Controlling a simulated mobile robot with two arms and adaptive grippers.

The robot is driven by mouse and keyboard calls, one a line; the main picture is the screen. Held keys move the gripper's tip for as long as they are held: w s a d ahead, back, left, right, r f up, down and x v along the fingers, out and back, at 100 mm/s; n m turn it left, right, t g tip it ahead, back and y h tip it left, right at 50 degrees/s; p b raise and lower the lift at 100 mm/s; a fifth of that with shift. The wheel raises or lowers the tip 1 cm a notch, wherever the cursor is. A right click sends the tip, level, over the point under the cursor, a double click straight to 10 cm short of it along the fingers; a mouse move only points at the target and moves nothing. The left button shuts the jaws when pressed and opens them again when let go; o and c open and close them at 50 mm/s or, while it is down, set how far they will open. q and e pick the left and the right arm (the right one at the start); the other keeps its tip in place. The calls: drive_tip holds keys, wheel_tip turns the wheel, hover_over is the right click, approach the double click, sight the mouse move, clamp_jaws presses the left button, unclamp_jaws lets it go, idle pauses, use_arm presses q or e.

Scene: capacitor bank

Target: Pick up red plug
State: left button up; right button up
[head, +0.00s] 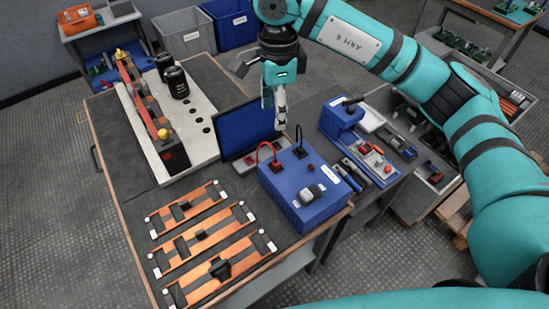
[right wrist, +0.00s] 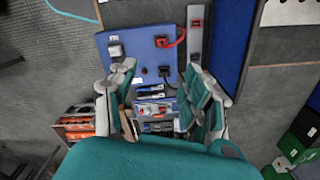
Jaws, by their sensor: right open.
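The red plug (head: 275,162) is on top of the blue box (head: 304,190), with a red cable looping from it. The red plug also shows in the right wrist view (right wrist: 161,42), at the upper middle. My right gripper (head: 275,112) hangs pointing down above and behind the blue box, apart from the plug. In the right wrist view its two fingers (right wrist: 160,78) are spread wide with nothing between them. My left gripper is in neither view.
A black plug (head: 299,151) sits beside the red one. A blue upright panel (head: 248,127) stands behind the box. Copper bars (head: 200,235) lie on the bench at front left. A tool tray (head: 372,145) is at the right. Large black capacitors (head: 176,81) stand behind left.

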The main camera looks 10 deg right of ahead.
drive_tip(key=p, duration=0.2)
hover_over(275, 158)
drive_tip(key=f, duration=1.1)
drive_tip(key=shift+s+d+f, duration=0.2)
drive_tip(key=shift+f, duration=0.65)
drive_tip(key=f, duration=0.1)
drive_tip(key=f+p, duration=0.1)
drive_tip(key=f, duration=0.2)
drive_tip(key=shift+w+a+f+p, duration=0.1)
drive_tip(key=shift+w+f+p, duration=0.05)
drive_tip(key=shift+w+p, duration=0.15)
drive_tip(key=shift+s, duration=0.1)
drive_tip(key=c, duration=0.9)
